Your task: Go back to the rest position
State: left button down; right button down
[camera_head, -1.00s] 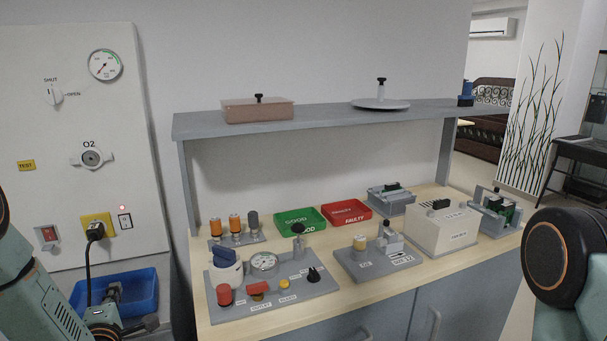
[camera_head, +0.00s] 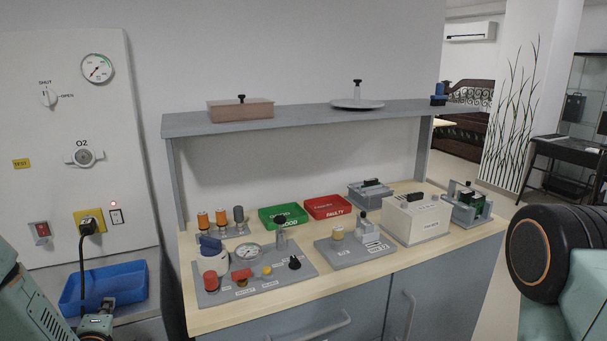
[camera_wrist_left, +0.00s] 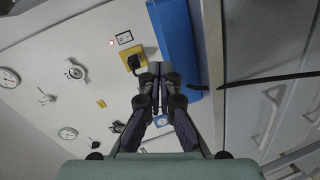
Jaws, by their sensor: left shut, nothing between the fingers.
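My left gripper (camera_head: 107,304) shows at the lower left of the head view, in front of the blue bin (camera_head: 76,291) on the wall side. In the left wrist view its fingers (camera_wrist_left: 158,76) are together with nothing between them, and the blue bin (camera_wrist_left: 176,45) lies just beside them. Whether the fingers touch the bin or the yellow socket cannot be told. My right gripper is out of view; only part of my right arm shows at the right edge of the head view.
A wall panel carries a gauge (camera_head: 97,68), an O2 outlet (camera_head: 84,156) and a yellow socket (camera_head: 89,222) with a black plug and hanging cable. The workbench (camera_head: 340,273) bears devices, a green tray (camera_head: 266,221) and a red tray (camera_head: 311,212). A shelf (camera_head: 300,117) stands above.

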pick_arm(q)
jog(key=s+d+f+m+g+h+b, duration=0.2)
jog(key=s+d+f+m+g+h, duration=0.45)
jog(key=s+d+f+m, duration=0.7)
jog(key=s+d+f+m+g+b, duration=0.1)
jog(key=s+d+f+m+g, duration=0.1)
jog(key=s, duration=0.5)
jog(key=s+d+f+m+g+b, duration=0.1)
jog(key=s+d+f+m+g, duration=0.1)
jog(key=s, duration=0.5)
jog(key=s+d+f+m+g+b, duration=0.2)
jog(key=s+d+f+g, duration=0.1)
jog(key=s+d, duration=0.3)
jog(key=shift+s+f+g+h, duration=0.35)
jog(key=shift+s+f+h, duration=0.1)
jog(key=shift+s+f, duration=0.45)
jog(key=shift+m, duration=0.25)
jog(key=shift+s+d+r, duration=0.1)
jog(key=shift+s+d, duration=0.05)
